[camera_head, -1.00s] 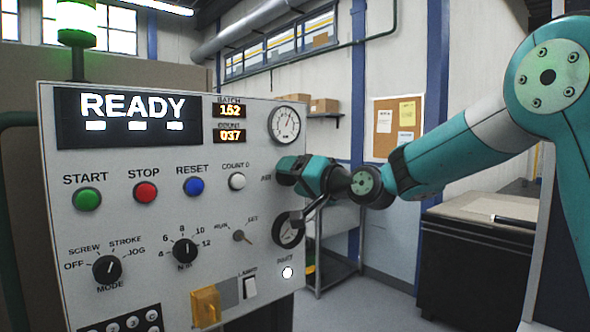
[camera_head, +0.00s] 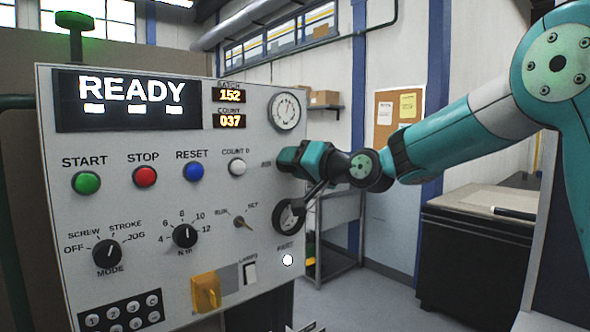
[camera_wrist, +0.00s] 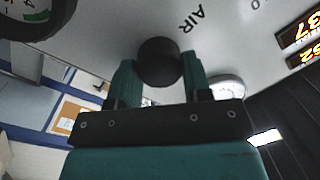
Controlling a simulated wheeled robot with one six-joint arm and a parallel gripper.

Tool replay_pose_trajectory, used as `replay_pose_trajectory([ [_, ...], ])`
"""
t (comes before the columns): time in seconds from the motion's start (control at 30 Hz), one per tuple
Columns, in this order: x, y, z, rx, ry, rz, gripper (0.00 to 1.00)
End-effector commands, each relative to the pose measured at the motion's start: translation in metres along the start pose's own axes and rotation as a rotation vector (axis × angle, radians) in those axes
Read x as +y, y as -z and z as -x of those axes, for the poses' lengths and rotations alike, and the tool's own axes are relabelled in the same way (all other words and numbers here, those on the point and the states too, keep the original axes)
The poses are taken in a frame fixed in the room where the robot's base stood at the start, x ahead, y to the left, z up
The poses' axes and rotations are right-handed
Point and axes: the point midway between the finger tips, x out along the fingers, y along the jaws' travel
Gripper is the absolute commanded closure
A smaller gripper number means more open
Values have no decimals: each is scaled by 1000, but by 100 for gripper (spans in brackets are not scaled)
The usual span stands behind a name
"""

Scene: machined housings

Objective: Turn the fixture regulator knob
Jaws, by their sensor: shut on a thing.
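The regulator knob (camera_wrist: 160,58) is a round black knob on the light panel beside the letters AIR in the wrist view. My gripper (camera_wrist: 160,72) has one teal finger on each side of it and is shut on it. In the head view my gripper (camera_head: 287,158) is at the panel's right edge, below the upper gauge, and it hides the knob. The dark-rimmed round dial (camera_head: 290,215) sits just below my gripper; part of it shows at the wrist view's top left. Its reading is too small to tell.
The control panel (camera_head: 150,225) carries a READY display, coloured buttons, selectors, a keypad and a yellow cover (camera_head: 205,292). A white-faced gauge (camera_head: 287,110) is just above my gripper. A black cabinet (camera_head: 470,255) and a shelf rack (camera_head: 335,230) stand to the right.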

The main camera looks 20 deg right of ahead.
Motion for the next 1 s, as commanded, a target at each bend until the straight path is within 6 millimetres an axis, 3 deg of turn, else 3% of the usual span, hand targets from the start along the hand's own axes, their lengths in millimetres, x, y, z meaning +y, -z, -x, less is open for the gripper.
replay_pose_trajectory([
  [1.0, 0, -4, 0, -69, -70, 922, 79],
])
